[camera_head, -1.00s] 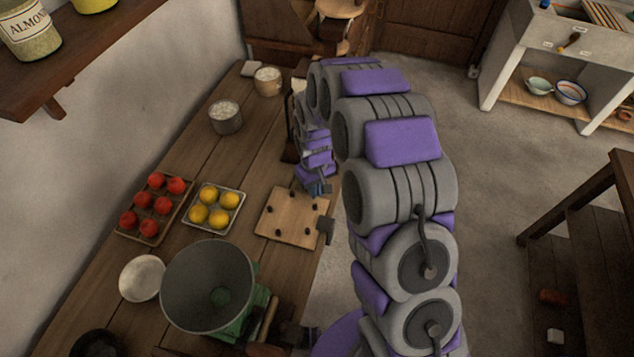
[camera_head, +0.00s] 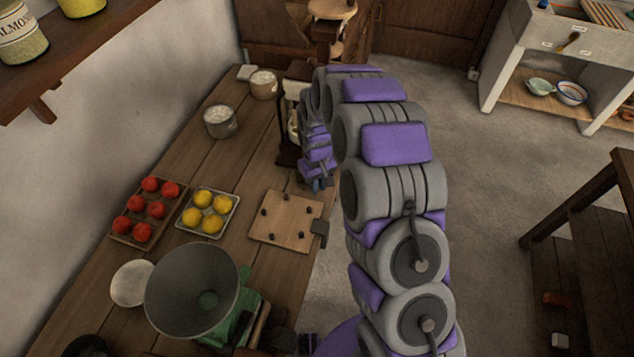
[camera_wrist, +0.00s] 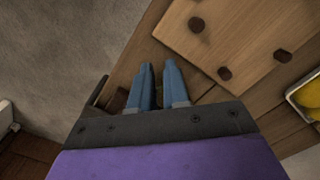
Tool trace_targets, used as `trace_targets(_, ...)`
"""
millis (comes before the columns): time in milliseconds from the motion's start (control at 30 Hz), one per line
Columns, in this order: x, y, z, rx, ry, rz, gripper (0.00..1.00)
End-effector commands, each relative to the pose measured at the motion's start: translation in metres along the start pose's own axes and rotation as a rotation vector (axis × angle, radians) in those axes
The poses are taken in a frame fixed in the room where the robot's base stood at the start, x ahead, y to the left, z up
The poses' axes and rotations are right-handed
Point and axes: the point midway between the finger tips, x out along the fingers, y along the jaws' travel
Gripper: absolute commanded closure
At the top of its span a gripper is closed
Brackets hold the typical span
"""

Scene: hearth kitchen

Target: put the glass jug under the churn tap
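My gripper (camera_head: 319,184) hangs at the table's right edge, just beyond the wooden board in the head view. In the wrist view its two blue fingers (camera_wrist: 159,66) stand slightly apart with nothing between them, over the table edge. A dark upright stand with a pale part (camera_head: 291,122) is beside my arm at the table's far right. My arm partly covers it, and I cannot tell whether it is the churn. I cannot make out the glass jug or a tap in either view.
The wooden board (camera_head: 284,228) with dark pegs lies near my gripper. A red fruit tray (camera_head: 153,221), a lemon tray (camera_head: 187,222), a white plate (camera_head: 133,284) and a large grey pan on a green base (camera_head: 190,291) stand nearer. Open floor (camera_head: 450,130) lies right of the table.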

Motion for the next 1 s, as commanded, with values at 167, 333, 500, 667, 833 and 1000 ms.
trace_targets(167, 0.0, -0.002, -0.003, -0.002, 0.001, 0.004, 0.67)
trace_targets(333, 0.0, -0.002, -0.002, -0.002, 0.001, 0.004, 0.63)
trace_targets(500, -0.002, -0.001, -0.001, -0.001, 0.002, 0.002, 0.63)
trace_targets(667, -0.013, 0.001, -0.001, -0.001, 0.006, 0.001, 0.63)
trace_targets(833, -0.039, -0.001, -0.002, -0.001, 0.006, 0.004, 0.63)
trace_targets(1000, -0.074, -0.002, -0.003, -0.002, 0.007, 0.005, 0.63)
